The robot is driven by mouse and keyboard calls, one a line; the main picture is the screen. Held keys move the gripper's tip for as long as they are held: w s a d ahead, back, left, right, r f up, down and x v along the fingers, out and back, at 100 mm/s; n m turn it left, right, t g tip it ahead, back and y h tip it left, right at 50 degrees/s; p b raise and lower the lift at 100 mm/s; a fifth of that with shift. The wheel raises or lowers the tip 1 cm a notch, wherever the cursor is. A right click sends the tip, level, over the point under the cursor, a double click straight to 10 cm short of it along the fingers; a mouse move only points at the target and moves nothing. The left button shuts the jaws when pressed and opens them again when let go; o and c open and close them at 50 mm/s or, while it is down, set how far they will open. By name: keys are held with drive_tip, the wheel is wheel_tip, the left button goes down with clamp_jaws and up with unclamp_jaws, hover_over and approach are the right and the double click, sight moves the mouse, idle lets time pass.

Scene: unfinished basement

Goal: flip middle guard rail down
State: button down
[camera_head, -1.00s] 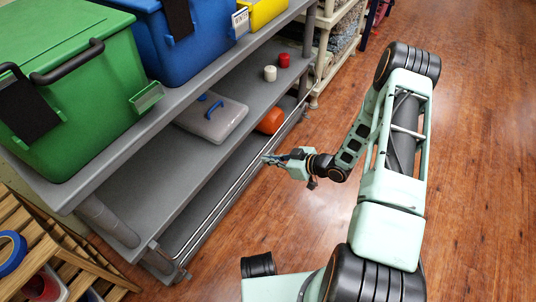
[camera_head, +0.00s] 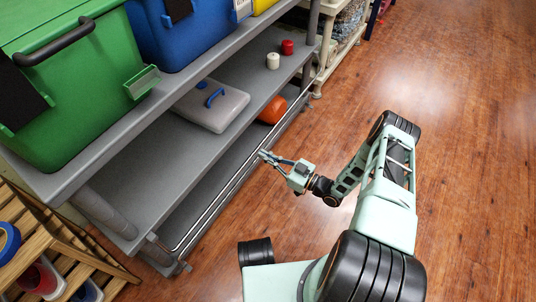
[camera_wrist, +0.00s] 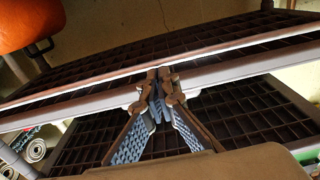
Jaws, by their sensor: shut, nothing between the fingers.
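The guard rail (camera_head: 222,203) is a pair of thin, light metal bars along the front of the grey shelf unit's lower level. In the wrist view the rail (camera_wrist: 235,69) crosses the picture at a slant, with dark slatted surfaces above and below it. My gripper (camera_head: 263,155) is at the rail's front side, near its middle along the length. In the wrist view my gripper's fingertips (camera_wrist: 158,75) meet in front of the bars and overlap them. The gripper is shut with nothing held. I cannot tell whether the tips touch the rail.
A lidded grey box (camera_head: 212,108), a white can (camera_head: 272,61) and a red can (camera_head: 287,47) stand on the middle shelf. An orange object (camera_head: 272,110) is behind the rail. Green (camera_head: 75,85) and blue bins (camera_head: 190,35) fill the top. Wood floor (camera_head: 450,150) is clear at right.

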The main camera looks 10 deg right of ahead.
drive_tip(key=shift+w+a+f+t+y, duration=0.3)
drive_tip(key=shift+a+f+t+y, duration=0.1)
drive_tip(key=shift+f+y, duration=0.15)
drive_tip(key=shift+w+a+f+t+y, duration=0.25)
drive_tip(key=shift+a+f+t+y, duration=0.1)
drive_tip(key=shift+f+t+y, duration=0.15)
drive_tip(key=shift+w+a, duration=0.1)
drive_tip(key=v, duration=0.8)
drive_tip(key=shift+w, duration=0.1)
idle(0.5)
